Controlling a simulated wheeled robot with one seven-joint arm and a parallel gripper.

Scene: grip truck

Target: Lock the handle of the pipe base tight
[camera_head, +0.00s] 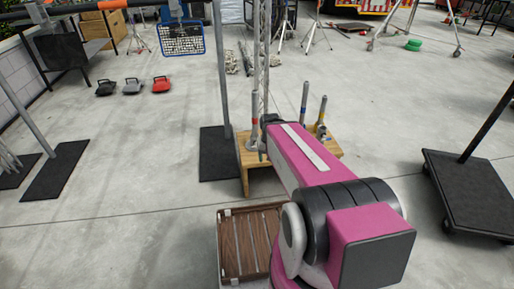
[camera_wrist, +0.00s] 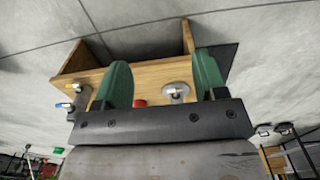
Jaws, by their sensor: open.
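A small wooden stand (camera_head: 254,180) is in the middle of the head view, partly hidden by my pink arm. In the wrist view, the stand (camera_wrist: 150,72) appears inverted, with a round silver pipe base (camera_wrist: 177,92) near the right finger. Small blue-and-white handle-like parts (camera_wrist: 70,87) show at left. My gripper (camera_wrist: 162,62) is open and empty over the stand, its green fingers apart. I cannot tell whether any handle is locked.
A slatted wooden crate (camera_head: 228,245) lies on the floor below the stand. A black base plate with a pole (camera_head: 219,155) stands close at left, and a wheeled black base (camera_head: 468,190) at right. The concrete floor between is mostly clear.

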